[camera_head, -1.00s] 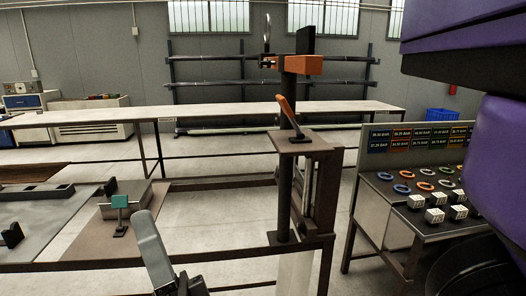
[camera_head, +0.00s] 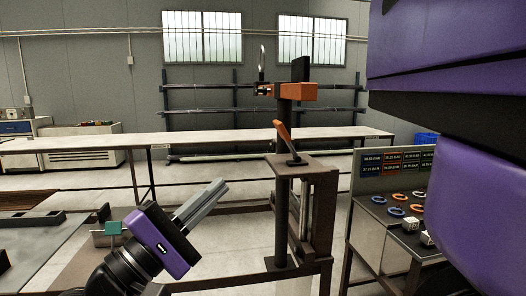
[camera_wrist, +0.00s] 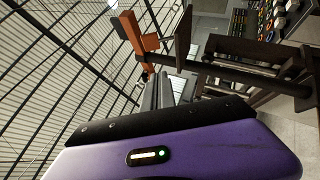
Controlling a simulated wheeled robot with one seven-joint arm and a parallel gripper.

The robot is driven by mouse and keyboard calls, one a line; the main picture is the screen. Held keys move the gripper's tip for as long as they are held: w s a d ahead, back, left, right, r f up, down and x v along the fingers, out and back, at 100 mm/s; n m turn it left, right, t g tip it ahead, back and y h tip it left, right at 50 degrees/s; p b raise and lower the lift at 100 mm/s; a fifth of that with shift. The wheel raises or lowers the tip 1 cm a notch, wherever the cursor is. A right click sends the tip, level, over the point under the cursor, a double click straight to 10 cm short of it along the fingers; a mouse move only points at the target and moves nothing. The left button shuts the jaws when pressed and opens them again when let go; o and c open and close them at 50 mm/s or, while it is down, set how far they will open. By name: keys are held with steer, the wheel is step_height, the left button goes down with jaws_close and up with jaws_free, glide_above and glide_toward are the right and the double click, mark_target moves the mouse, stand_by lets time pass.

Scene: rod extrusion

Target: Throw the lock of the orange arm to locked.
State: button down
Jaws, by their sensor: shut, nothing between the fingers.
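The orange arm (camera_head: 297,91) sits level on top of a dark upright post (camera_head: 282,218), with a black plate standing on it. At its left end is a dark fitting with an upright curved metal piece (camera_head: 262,62). An orange-handled lever (camera_head: 284,138) stands tilted on the platform below. I cannot tell which of these is the lock. My gripper (camera_head: 222,187) is shut and empty, left of the post and lower than the orange arm. In the wrist view the orange arm (camera_wrist: 131,30) lies beyond my shut fingers (camera_wrist: 160,80), clear of them.
A long pale table (camera_head: 215,140) runs behind the post. A console (camera_head: 388,220) with coloured rings and white blocks stands at the right. A bench with a green block (camera_head: 113,228) is at the left. Open air lies between my gripper and the post.

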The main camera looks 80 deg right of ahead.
mark_target(282, 134)
steer(key=s+a+r+p+x, duration=0.1)
steer(key=p+x, duration=0.4)
steer(key=x, duration=0.7)
steer(key=shift+s, duration=0.75)
steer(key=shift+s+r+m+y+b, duration=0.15)
steer(key=shift+r+m+y+b, duration=0.25)
steer(key=shift+m+y+b, duration=0.25)
steer(key=shift+s+d+r+m+t+y+b, duration=0.1)
steer(key=shift+s+r+m+t+y+b, duration=0.25)
steer(key=shift+m+y+b, duration=0.75)
steer(key=y+b, duration=0.1)
steer(key=s+r+m+t+y+b, duration=0.1)
steer(key=b, duration=0.1)
steer(key=shift+s+d+r+m, duration=0.1)
steer(key=shift+d+r+m, duration=0.05)
steer(key=shift+d+m, duration=0.15)
steer(key=shift+s+d+r+m+t+y+b, duration=0.25)
steer(key=shift+s+m+t+y+b, duration=0.2)
steer(key=shift+s+t+y+b, duration=0.15)
steer(key=shift+s+d+r+m+t+y+b, duration=0.2)
steer(key=shift+s+m+t+y+b, duration=0.25)
steer(key=shift+t+y, duration=0.15)
steer(key=shift+s+d+r, duration=0.1)
steer(key=shift+s, duration=0.15)
steer(key=shift+s+b, duration=0.1)
steer(key=shift+b, duration=0.2)
